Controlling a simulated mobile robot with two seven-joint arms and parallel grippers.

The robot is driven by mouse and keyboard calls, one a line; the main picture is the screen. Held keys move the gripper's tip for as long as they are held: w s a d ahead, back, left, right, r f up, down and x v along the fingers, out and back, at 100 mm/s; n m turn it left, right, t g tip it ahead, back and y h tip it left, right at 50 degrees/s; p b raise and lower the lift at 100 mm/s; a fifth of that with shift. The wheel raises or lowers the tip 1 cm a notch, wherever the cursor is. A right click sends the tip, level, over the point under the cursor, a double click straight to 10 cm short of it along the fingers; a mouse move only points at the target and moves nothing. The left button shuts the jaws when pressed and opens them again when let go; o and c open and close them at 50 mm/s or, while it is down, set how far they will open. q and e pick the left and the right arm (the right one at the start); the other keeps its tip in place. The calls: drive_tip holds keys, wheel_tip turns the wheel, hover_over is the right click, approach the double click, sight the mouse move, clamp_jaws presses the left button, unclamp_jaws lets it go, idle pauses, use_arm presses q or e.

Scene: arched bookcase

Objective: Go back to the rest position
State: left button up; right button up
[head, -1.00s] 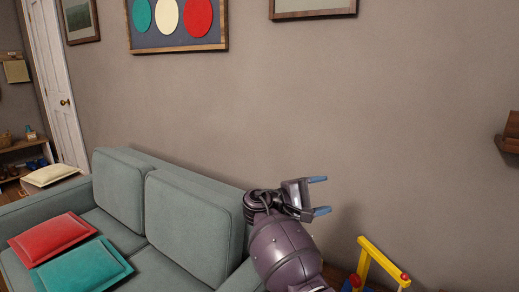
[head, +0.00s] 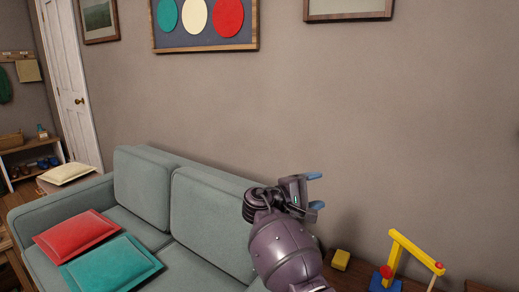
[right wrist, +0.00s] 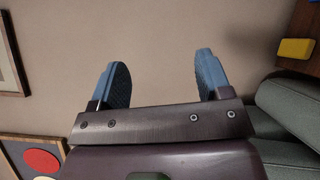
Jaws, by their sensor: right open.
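My right gripper (head: 314,192) is raised in front of the sofa's right end in the head view. Its two blue fingertips point right and stand apart, with nothing between them. In the right wrist view the same gripper (right wrist: 162,82) shows both blue fingers spread, with only bare wall between them. My left gripper is in neither view.
A grey-green sofa (head: 208,220) holds a red cushion (head: 78,234) and a teal cushion (head: 110,264). A yellow block (head: 341,260) and a yellow-and-blue toy (head: 412,248) sit on a wooden surface at lower right. A white door (head: 70,90) stands at left.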

drive_tip(key=w+a+r+t+y, duration=0.3)
drive_tip(key=w+t+y, duration=0.1)
drive_tip(key=y, duration=0.1)
use_arm(q)
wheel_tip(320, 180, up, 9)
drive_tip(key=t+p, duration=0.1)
drive_tip(key=p, duration=0.8)
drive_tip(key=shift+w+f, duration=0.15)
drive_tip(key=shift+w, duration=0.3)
use_arm(e)
drive_tip(key=s+d+f+m+y, duration=0.2)
drive_tip(key=s+d+f, duration=0.3)
drive_tip(key=s, duration=1.3)
drive_tip(key=s+d+f+m+y, duration=0.2)
drive_tip(key=s+d+f+y, duration=0.3)
drive_tip(key=s+f, duration=0.7)
drive_tip(key=s+d+f+m+y, duration=0.3)
drive_tip(key=s+d+f, duration=0.3)
drive_tip(key=s, duration=1.9)
wheel_tip(320, 180, down, 4)
drive_tip(key=shift+s+d+r+g+y, duration=0.2)
drive_tip(key=shift+g+y, duration=0.1)
drive_tip(key=shift+y, duration=0.4)
